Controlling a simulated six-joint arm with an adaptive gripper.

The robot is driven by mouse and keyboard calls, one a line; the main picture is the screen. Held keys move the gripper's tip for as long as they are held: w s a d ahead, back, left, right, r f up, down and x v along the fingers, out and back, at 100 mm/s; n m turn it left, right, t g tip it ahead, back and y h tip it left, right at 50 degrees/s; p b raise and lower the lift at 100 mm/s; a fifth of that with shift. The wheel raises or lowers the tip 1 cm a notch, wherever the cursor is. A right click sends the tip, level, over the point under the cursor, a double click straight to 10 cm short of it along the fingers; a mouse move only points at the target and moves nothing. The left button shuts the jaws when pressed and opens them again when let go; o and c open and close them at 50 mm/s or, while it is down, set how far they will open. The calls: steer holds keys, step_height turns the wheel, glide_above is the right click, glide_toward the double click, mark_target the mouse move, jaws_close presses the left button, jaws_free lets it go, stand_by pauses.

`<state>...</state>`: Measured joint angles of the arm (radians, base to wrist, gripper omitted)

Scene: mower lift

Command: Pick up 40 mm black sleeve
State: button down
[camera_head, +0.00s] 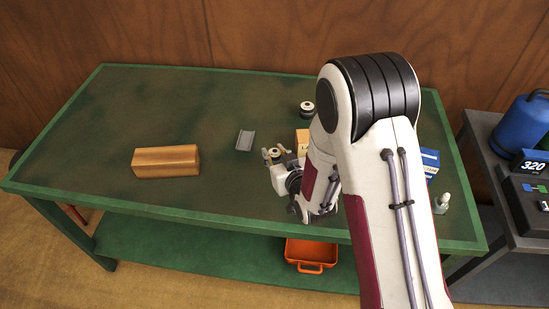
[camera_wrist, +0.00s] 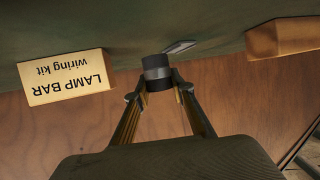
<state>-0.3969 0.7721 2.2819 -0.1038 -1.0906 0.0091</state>
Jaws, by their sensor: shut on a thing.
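A short black sleeve (camera_wrist: 157,72) with a greyer band around its middle sits between the fingertips of my gripper (camera_wrist: 158,88) in the wrist view. The gripper is shut on it, one finger on each side. In the camera_head view my gripper (camera_head: 276,154) is over the green table, left of my arm. The sleeve is too small there to make out clearly. I cannot tell whether the sleeve touches the tabletop.
A wooden block (camera_head: 166,161) and a grey channel piece (camera_head: 246,140) lie to the left. A lamp bar box (camera_wrist: 65,80) is close by. A dark-and-white spool (camera_head: 307,109) stands behind. A blue box (camera_head: 430,158) and small bottle (camera_head: 441,204) are right. An orange bin (camera_head: 310,250) sits below.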

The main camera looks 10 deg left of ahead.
mark_target(275, 152)
steer(key=shift+r, duration=3.2)
